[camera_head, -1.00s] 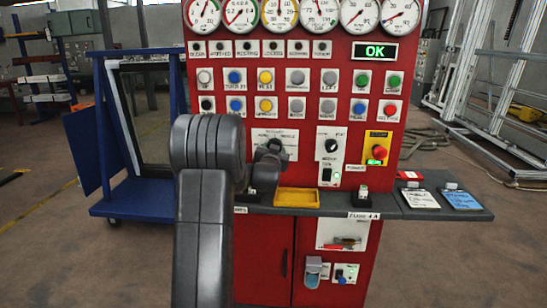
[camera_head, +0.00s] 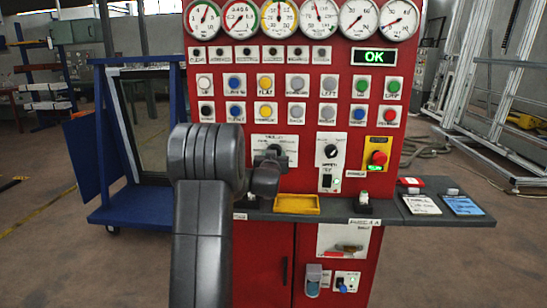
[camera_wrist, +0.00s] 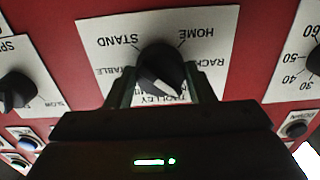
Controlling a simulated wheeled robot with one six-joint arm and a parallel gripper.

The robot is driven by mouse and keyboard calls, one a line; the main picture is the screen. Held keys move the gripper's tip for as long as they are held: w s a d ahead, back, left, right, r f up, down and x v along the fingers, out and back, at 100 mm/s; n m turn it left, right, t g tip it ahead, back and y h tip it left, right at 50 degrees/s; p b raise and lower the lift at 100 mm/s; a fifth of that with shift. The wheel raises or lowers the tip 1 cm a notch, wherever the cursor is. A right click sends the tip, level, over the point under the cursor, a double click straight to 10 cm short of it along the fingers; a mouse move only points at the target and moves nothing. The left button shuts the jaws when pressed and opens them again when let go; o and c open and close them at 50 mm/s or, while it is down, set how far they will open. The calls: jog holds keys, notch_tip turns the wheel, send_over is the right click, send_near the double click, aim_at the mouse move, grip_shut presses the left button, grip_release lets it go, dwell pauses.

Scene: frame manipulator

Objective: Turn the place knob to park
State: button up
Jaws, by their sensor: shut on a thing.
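The black place knob (camera_wrist: 160,68) sits on a white label plate (camera_wrist: 215,40) in the wrist view. Readable labels around it include STAND, HOME, TABLE, RACK and TROLLEY; the lower ones are partly hidden. Its pale pointer mark points down and to the right in that picture. My gripper (camera_wrist: 162,88) is shut on the knob, one finger on each side. In the head view my gripper (camera_head: 268,166) is at the panel, covering most of the knob and the lower part of its plate. No PARK label is readable.
The red panel (camera_head: 338,95) carries gauges, buttons and another black knob (camera_head: 331,151) to the right. A red stop button (camera_head: 378,157) is farther right. Below, a grey shelf (camera_head: 340,207) holds a yellow tray (camera_head: 297,205). A speed knob (camera_wrist: 16,90) is nearby in the wrist view.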

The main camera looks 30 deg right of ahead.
jog(key=o, duration=1)
jog(key=shift+c, duration=0.2)
jog(key=v, duration=1.3)
jog(key=shift+s+b, duration=0.4)
jog(key=shift+b, duration=0.05)
jog(key=shift+a, duration=0.15)
jog(key=p+x, duration=0.1)
jog(key=x, duration=1.2)
jog(key=shift+w, duration=0.4)
